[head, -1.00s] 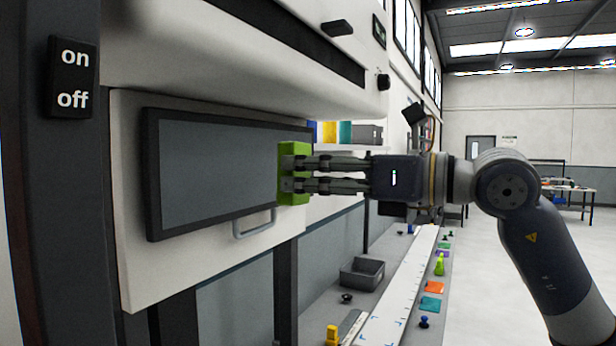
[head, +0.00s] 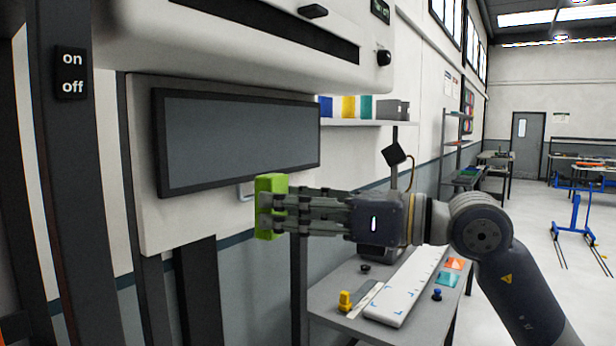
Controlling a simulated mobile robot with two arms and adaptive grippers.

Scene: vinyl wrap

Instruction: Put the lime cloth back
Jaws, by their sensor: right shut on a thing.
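The lime cloth (head: 271,190) is a bright green block-like piece at the middle of the head view. My right gripper (head: 276,212) comes in from the right and is shut on it, holding it in the air. The cloth is in front of the lower right of the machine's dark window panel and hides part of the panel's handle. My left gripper is not in view.
The white machine with its dark window (head: 240,140) fills the left. A shelf (head: 360,123) holds coloured items. Open floor lies right.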

